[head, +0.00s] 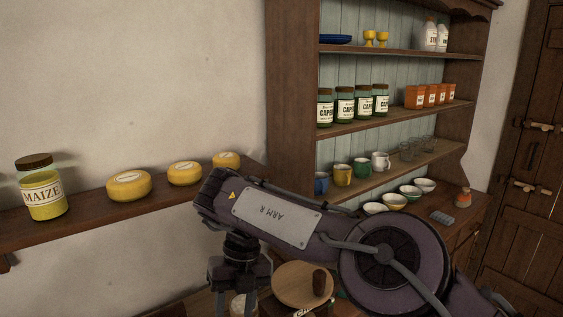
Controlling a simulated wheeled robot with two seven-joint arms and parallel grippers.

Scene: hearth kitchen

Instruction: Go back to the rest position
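My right arm, marked "ARM R", reaches in from the lower right across the middle of the head view. Its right gripper (236,291) points down over the counter at the bottom edge. Its fingers stand apart, so it looks open. A pale round thing (241,305) shows between and below the fingers, partly hidden; I cannot tell whether they touch it. My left gripper is not in view.
A wall shelf (90,215) at left holds a maize jar (44,190) and yellow rounds (129,185). A dresser (292,90) with jars, cups and bowls stands behind my arm. A round wooden board (290,285) lies beside the gripper. A door (520,170) is at right.

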